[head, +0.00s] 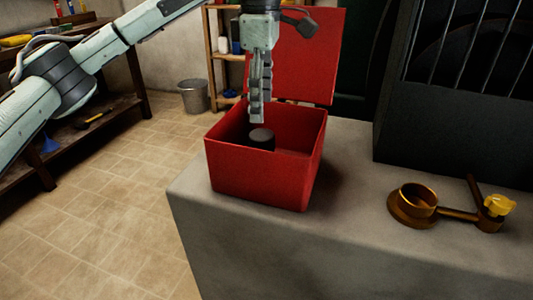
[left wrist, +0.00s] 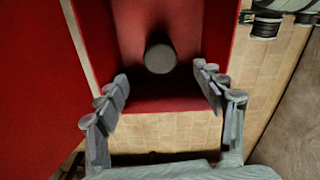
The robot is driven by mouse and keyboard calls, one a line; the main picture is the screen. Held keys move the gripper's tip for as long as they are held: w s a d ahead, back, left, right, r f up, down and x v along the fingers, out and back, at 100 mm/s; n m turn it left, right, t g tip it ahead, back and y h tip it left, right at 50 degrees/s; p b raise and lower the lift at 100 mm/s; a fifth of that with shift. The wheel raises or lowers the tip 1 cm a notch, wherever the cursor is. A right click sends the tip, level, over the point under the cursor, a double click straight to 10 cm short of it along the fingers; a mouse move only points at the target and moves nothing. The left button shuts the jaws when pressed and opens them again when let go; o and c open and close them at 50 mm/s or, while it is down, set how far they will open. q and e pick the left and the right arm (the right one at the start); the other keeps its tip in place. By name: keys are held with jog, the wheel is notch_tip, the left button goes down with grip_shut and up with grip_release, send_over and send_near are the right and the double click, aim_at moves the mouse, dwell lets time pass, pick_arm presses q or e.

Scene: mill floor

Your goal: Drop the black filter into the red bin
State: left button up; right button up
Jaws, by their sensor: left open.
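The red bin (head: 265,180) stands on the grey block with its lid (head: 310,60) raised at the back. The black filter (head: 262,142) is a short dark cylinder inside the bin's walls; the front wall hides its lower part. I cannot tell whether it rests on the bottom. My left gripper (head: 258,116) points down over the bin, just above the filter and apart from it. In the left wrist view the fingers are spread and empty, with the filter (left wrist: 160,56) beyond them within the red bin (left wrist: 185,104). My right gripper is out of view.
A brass ring-shaped part (head: 414,204) with a yellow-knobbed handle (head: 498,206) lies on the grey block (head: 300,245) to the right. A dark barred machine (head: 450,120) stands behind it. A metal bucket (head: 194,97) and shelves are at the back left. The tiled floor at left is clear.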

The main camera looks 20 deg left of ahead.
pick_arm(q)
notch_tip(320, 180, up, 10)
dwell(0.3)
